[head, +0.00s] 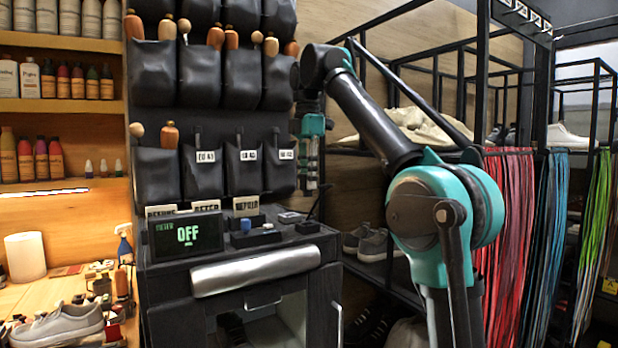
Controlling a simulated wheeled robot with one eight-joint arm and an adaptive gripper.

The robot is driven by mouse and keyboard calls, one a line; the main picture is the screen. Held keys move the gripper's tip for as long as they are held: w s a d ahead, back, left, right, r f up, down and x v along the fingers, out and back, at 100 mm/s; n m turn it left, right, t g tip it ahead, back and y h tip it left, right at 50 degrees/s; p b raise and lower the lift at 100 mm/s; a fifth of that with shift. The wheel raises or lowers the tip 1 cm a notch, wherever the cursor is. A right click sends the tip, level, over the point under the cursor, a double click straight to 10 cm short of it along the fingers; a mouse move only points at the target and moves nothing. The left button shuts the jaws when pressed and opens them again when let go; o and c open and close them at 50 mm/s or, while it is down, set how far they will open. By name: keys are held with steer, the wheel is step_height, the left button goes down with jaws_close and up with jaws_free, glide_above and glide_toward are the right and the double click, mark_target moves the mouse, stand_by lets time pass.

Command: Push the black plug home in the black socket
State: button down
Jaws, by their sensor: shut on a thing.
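My gripper (310,186) points down at the right rear of the black cabinet's top, in front of the hanging pouches. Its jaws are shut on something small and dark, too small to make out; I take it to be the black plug. A thin dark cable (318,205) runs just below the gripper. A small black block (308,227) sits on the cabinet top under the gripper and may be the black socket. I cannot tell whether plug and socket touch. A display (188,235) at the cabinet's front left reads OFF in green.
The black cabinet (165,290) has a silver roll (256,270) along its front edge. Black pouches (222,170) hang behind. A shoe rack with coloured laces (505,220) stands right; a workbench with a grey sneaker (58,325) is left.

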steer(key=shift+f, duration=0.15)
steer(key=shift+f, duration=2.75)
steer(key=shift+f, duration=1.3)
steer(key=c, duration=1.3)
jaws_free()
steer(key=shift+o, duration=0.2)
step_height(320, 180, up, 12)
steer(key=shift+f, duration=0.1)
steer(key=shift+s, duration=0.1)
